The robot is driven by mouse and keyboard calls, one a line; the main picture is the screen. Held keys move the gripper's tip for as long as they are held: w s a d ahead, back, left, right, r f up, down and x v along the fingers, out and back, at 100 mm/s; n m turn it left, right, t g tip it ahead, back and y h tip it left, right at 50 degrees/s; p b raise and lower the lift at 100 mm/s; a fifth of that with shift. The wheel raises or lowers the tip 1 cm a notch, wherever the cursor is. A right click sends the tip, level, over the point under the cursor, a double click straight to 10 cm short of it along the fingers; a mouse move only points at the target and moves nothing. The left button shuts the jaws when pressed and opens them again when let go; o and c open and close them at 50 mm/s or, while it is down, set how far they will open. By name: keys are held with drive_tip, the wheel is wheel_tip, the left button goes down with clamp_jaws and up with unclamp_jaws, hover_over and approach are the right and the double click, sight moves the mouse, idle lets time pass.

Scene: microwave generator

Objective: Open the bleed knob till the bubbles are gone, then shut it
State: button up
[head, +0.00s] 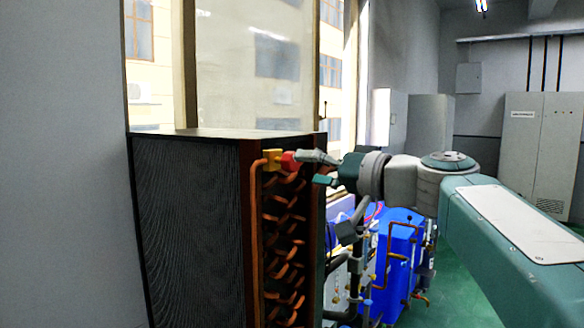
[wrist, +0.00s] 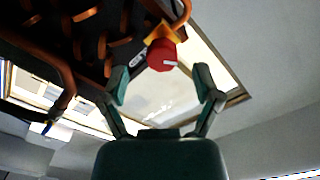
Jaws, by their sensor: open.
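The bleed knob (head: 290,161) is red and sits on a yellow valve body (head: 271,159) at the top of a copper pipe, on the edge of a dark finned coil unit (head: 195,220). In the wrist view the red knob (wrist: 162,55) shows a pale line on its face, pointing right. My gripper (head: 318,169) is open, just right of the knob in the head view. In the wrist view its fingers (wrist: 161,88) are spread, with the knob centred just beyond the gap between the tips. I see no bubbles in either view.
Curved copper pipes (head: 284,240) run down the coil's side below the knob. Behind stand a blue unit (head: 398,250) with piping and grey cabinets (head: 540,150). A grey wall (head: 65,160) is close on the left. Green floor (head: 460,265) shows at right.

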drive_tip(key=v, duration=0.7)
drive_tip(key=s+d+f+g+h, duration=0.1)
drive_tip(key=s+f+h, duration=0.3)
drive_tip(key=f, duration=0.7)
drive_tip(key=s+d+f+m+g+h, duration=0.1)
drive_tip(key=s+d+f+g+h, duration=0.1)
drive_tip(key=s+f+h, duration=0.3)
drive_tip(key=s+d+f+m+g+h, duration=0.1)
drive_tip(key=s+f+h, duration=0.4)
drive_tip(key=f, duration=1.4)
drive_tip(key=s+d+g, duration=0.1)
drive_tip(key=s, duration=0.3)
drive_tip(key=shift+s+d+f, duration=0.15)
drive_tip(key=shift+d+f, duration=0.1)
drive_tip(key=shift+d, duration=0.05)
drive_tip(key=shift+a+r, duration=0.1)
